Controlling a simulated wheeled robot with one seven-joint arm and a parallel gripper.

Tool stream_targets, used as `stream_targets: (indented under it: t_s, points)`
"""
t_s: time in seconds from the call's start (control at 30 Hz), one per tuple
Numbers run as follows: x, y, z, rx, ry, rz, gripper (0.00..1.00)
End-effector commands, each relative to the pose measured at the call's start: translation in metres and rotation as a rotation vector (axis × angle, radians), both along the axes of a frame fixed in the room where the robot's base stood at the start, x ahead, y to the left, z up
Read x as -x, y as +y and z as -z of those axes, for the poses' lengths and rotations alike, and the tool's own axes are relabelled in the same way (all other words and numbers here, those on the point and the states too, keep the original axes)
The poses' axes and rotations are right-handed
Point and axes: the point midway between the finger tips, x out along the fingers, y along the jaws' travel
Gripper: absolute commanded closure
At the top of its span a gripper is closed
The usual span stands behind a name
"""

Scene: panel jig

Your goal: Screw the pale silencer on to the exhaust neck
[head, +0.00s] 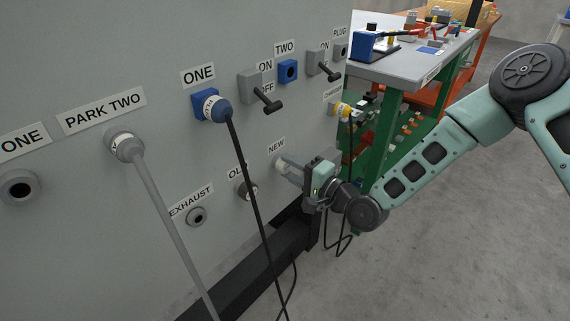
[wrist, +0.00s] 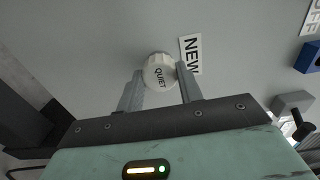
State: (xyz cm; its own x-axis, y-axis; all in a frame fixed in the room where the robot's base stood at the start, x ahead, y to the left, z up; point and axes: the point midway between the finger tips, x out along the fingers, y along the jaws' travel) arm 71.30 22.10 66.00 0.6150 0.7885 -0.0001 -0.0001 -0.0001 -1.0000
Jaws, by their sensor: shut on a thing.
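The pale silencer (wrist: 159,72), a ribbed off-white cap marked QUIET, sits at the panel beside the NEW label in the wrist view. My gripper (wrist: 160,84) has its two fingers on either side of it, shut on it. In the head view my gripper (head: 289,170) reaches the panel below the NEW label (head: 276,147), and the silencer is mostly hidden by the fingers. The exhaust neck (head: 197,216) is a grey round fitting with a dark opening under the EXHAUST label, left of my gripper. I cannot tell whether the silencer touches its holder.
A fitting under the OLD label (head: 249,191) lies between my gripper and the exhaust neck. A black cable (head: 252,203) from the blue ONE socket (head: 211,105) and a grey hose (head: 171,220) hang in front of the panel. A workbench (head: 403,67) stands at the right.

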Motion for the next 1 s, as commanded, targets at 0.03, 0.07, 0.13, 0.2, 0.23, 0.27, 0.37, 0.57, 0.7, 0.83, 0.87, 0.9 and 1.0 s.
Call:
stream_targets:
  t_s: [0.03,0.07,0.13,0.2,0.23,0.27,0.37,0.57,0.7,0.83,0.87,0.9,1.0]
  points:
    - [0.0,0.0,0.0,0.0,0.0,0.0,0.91]
    - [0.0,-0.001,0.0,0.0,0.0,0.0,0.91]
    - [0.001,-0.001,0.0,0.0,0.0,0.0,0.92]
    - [0.002,-0.002,0.0,0.0,0.0,0.0,0.92]
    - [0.002,-0.002,0.0,0.0,0.0,0.0,0.92]
    - [0.002,-0.003,0.0,0.0,0.0,0.0,0.92]
    - [0.003,-0.004,0.0,0.0,0.0,0.0,0.92]
    - [0.005,-0.006,0.0,0.0,0.001,0.0,0.92]
    - [0.006,-0.008,0.0,-0.001,0.001,0.0,0.92]
    - [0.007,-0.009,0.0,0.0,0.0,0.001,0.92]
    - [0.007,-0.009,0.0,0.0,0.0,0.001,0.92]
    - [0.007,-0.01,0.0,0.0,0.0,0.001,0.92]
    - [0.008,-0.01,0.0,0.0,0.0,0.001,0.92]
